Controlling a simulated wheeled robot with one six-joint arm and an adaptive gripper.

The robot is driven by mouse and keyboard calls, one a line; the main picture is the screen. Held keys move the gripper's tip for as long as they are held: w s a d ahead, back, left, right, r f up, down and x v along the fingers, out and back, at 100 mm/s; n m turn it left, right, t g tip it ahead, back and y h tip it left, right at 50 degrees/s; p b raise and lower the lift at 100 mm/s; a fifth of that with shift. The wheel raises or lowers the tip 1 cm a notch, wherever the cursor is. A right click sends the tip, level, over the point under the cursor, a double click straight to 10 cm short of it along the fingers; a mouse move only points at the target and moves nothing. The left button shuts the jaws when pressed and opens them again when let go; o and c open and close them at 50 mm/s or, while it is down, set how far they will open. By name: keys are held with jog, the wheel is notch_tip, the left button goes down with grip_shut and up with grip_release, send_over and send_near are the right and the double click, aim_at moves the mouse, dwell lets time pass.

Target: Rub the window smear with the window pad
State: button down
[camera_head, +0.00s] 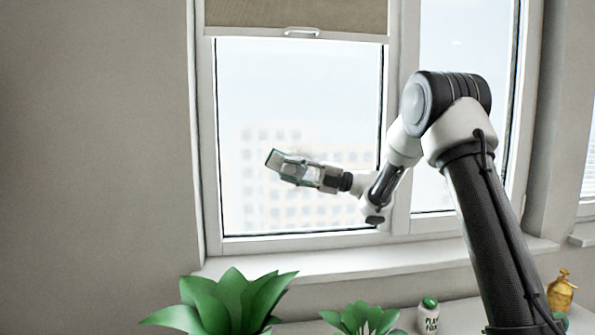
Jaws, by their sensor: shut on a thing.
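My gripper (289,168) is in front of the left window pane (290,85), pointing left and slightly up. It is shut on a small grey-green block at its tip, which looks like the window pad (273,159). I cannot tell whether the pad touches the glass or is apart from it. No smear stands out clearly on the left pane; a faint greyish patch shows around the gripper, partly hidden by it. A small pale mark (457,42) shows high on the right pane, and I cannot tell whether it is on the glass or outside.
A beige blind (295,14) covers the top of the left window. Below are the white sill (340,262), a large green plant (235,303), a smaller plant (362,318), a white plant-food bottle (428,317) and a yellow bottle (561,291). The grey wall at left is bare.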

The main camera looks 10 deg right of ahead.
jog(key=shift+r+x, duration=0.4)
jog(key=shift+x, duration=2.6)
jog(key=s+d, duration=0.1)
jog(key=d, duration=1.6)
jog(key=shift+s+d, duration=0.25)
jog(key=shift+s, duration=0.1)
jog(key=shift+s, duration=2.9)
jog(key=shift+s, duration=0.1)
jog(key=s, duration=0.2)
jog(key=shift+s, duration=0.4)
